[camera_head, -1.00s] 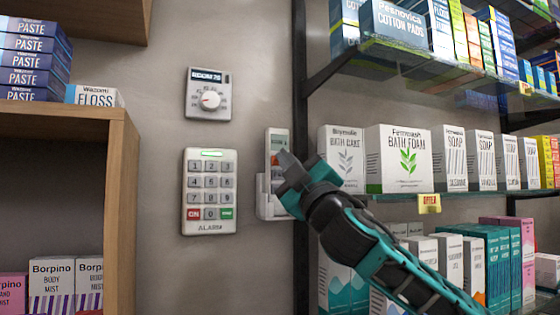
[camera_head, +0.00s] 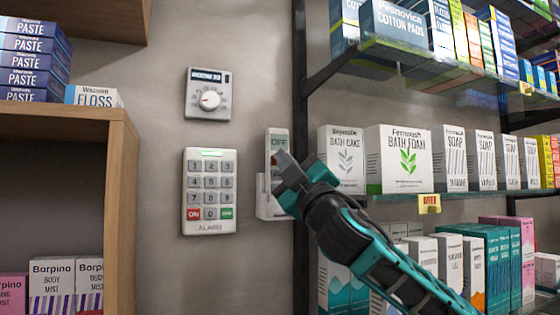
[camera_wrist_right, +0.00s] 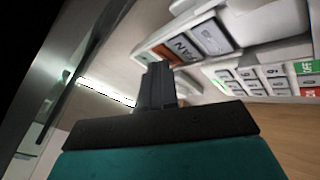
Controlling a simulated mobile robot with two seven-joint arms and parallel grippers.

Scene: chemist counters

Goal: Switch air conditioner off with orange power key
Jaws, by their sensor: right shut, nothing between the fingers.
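The white air conditioner remote (camera_head: 270,137) stands upright in a white holder (camera_head: 264,206) on the wall, and its display reads OFF. The orange power key (camera_wrist_right: 162,53) shows in the right wrist view beside a key marked FAN (camera_wrist_right: 184,47). My right gripper (camera_head: 281,162) is shut and empty, with its fingertips right in front of the remote's keys. It covers part of the remote in the head view. In the right wrist view the fingertips (camera_wrist_right: 158,72) are close to the orange key; I cannot tell whether they touch it. My left gripper is out of view.
An alarm keypad (camera_head: 210,191) and a dial thermostat (camera_head: 208,94) are on the wall left of the remote. Shelves with boxes such as bath foam (camera_head: 401,158) stand close on the right. A wooden shelf unit (camera_head: 123,200) is at the left.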

